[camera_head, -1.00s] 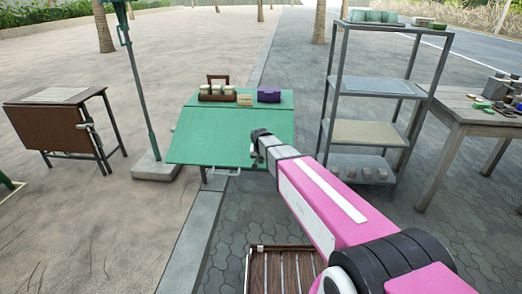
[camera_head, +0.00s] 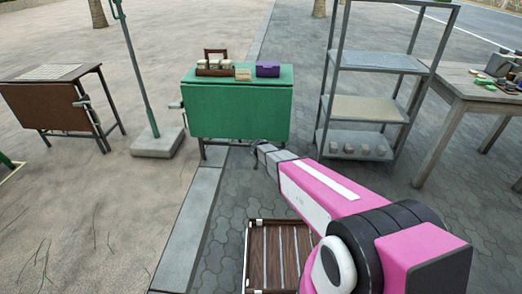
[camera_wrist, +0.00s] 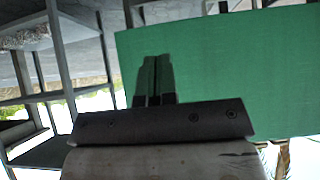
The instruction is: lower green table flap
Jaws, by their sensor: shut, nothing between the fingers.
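The green table (camera_head: 288,75) stands in the middle of the head view. Its green flap (camera_head: 235,112) hangs down steeply from the near edge, facing me, and looks close to vertical. In the wrist view the flap (camera_wrist: 230,75) fills much of the right side. My gripper (camera_head: 256,151) is at the flap's lower right, near its bottom edge. Its fingers (camera_wrist: 153,80) are together and empty in front of the green surface in the wrist view. I cannot tell whether they touch it. A small metal piece (camera_head: 176,105) sticks out at the table's left side.
A wooden rack of jars (camera_head: 214,63) and a purple box (camera_head: 267,69) stand on the tabletop. A brown folding table (camera_head: 55,105) and a pole base (camera_head: 157,143) are left. A metal shelf (camera_head: 358,145) is close right. A slatted crate (camera_head: 258,268) lies nearer me.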

